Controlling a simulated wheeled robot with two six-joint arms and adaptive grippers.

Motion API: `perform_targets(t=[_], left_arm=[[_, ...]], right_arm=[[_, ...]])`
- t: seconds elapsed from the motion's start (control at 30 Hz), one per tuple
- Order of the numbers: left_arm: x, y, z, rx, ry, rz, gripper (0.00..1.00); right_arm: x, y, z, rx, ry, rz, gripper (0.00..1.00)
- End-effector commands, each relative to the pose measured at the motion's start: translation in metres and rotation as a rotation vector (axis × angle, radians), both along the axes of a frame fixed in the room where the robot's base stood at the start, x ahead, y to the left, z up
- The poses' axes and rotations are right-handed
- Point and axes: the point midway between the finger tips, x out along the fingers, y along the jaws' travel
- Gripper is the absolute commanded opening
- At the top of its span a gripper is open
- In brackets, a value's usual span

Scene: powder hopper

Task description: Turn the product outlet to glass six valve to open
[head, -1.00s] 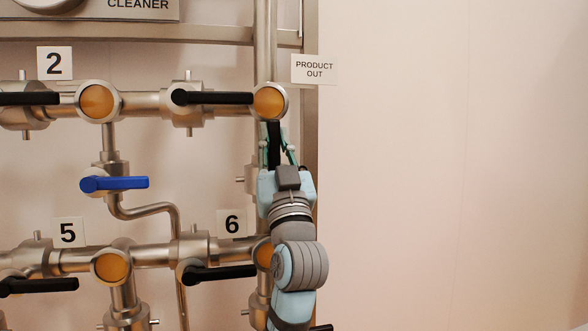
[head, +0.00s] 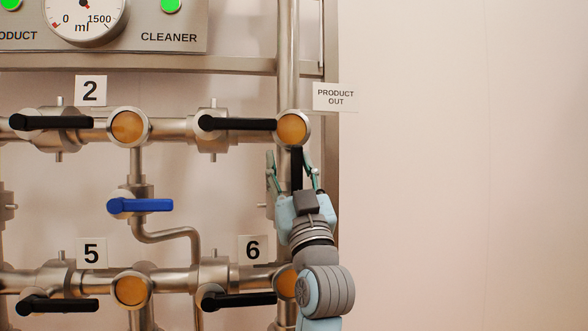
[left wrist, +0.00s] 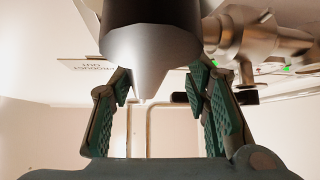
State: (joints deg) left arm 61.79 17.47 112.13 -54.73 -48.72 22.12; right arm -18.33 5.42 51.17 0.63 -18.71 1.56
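The valve on the vertical pipe below the "PRODUCT OUT" sign (head: 335,96) and above the 6 junction has a black handle (head: 297,168). The handle points straight down, in line with the pipe. My left gripper (head: 292,172) is below the upper junction, its fingers spread on either side of the handle with gaps showing. In the left wrist view, the left gripper's green-padded fingers (left wrist: 165,95) stand apart. A large dark shape (left wrist: 150,45) lies between and beyond them; I cannot tell which part it is. The valve body is mostly hidden behind my gripper. My right gripper is not in view.
A horizontal black handle (head: 238,124) sits left of the upper junction, and another (head: 238,300) sits below the 6 label (head: 252,250). A blue handle (head: 140,205) is further left. Steel pipes fill the left side. The wall at right is clear.

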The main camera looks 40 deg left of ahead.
Motion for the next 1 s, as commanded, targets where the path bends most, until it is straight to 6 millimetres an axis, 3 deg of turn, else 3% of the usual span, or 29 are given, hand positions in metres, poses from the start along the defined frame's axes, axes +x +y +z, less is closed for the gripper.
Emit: perform_targets(t=[0.47, 0.8, 1.0], left_arm=[[-0.002, -0.005, -0.004, 0.003, 0.0, -0.003, 0.38], [-0.029, -0.058, -0.065, -0.002, 0.002, -0.005, 0.38], [-0.039, -0.075, -0.083, -0.001, 0.0, -0.002, 0.38]], right_arm=[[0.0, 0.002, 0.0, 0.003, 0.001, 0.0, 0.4], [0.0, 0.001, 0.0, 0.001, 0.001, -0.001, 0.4], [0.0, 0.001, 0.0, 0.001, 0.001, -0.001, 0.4]])
